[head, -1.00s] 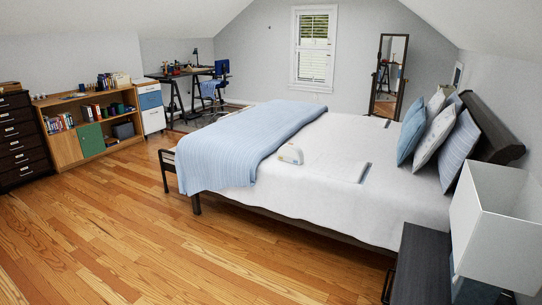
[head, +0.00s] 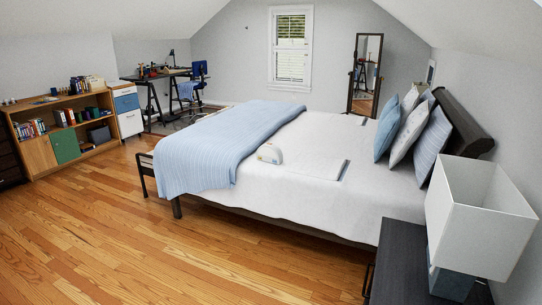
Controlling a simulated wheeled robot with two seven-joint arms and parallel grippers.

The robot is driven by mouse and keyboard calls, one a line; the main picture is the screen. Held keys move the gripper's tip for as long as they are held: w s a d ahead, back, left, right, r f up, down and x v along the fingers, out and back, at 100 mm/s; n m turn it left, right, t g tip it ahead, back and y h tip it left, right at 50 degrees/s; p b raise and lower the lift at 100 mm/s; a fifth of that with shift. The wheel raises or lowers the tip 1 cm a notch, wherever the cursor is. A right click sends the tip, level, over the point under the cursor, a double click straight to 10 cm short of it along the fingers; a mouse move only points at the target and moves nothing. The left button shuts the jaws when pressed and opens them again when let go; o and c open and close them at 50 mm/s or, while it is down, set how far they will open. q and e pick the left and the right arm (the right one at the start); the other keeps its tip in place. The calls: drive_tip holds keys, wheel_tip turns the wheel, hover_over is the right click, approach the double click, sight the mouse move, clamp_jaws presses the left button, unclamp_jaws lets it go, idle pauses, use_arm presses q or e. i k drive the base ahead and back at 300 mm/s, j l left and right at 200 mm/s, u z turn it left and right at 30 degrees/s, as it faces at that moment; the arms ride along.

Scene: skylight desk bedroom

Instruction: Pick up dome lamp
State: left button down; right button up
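A small white, rounded object (head: 269,153) with a flat base and a small mark on its side sits on the bed, beside the blue blanket. It has a dome-like shape and may be the dome lamp, but it is too small to be sure. A lamp with a boxy white shade (head: 470,225) and a blue-grey base (head: 450,283) stands on the dark nightstand at the lower right; its shade is not domed. A thin dark desk lamp (head: 172,54) stands on the far desk. Neither of my grippers is in view.
The bed (head: 300,190) with white cover, blue blanket (head: 228,145) and pillows (head: 408,130) fills the middle. The dark nightstand (head: 400,270) is at the lower right. A shelf unit (head: 40,163) stands at the left. The wooden floor (head: 130,235) at the lower left is clear.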

sight(269, 152)
drive_tip(key=i+u, duration=0.25)
drive_tip(key=i, duration=1.45)
drive_tip(key=i+j+z, duration=0.1)
drive_tip(key=i, duration=0.6)
drive_tip(key=i+j, duration=0.15)
drive_tip(key=i, duration=0.6)
drive_tip(key=i+j+z, duration=0.1)
drive_tip(key=i, duration=0.6)
drive_tip(key=i+j+z, duration=0.15)
drive_tip(key=i, duration=0.25)
drive_tip(key=i+j+z, duration=0.2)
drive_tip(key=i, duration=0.2)
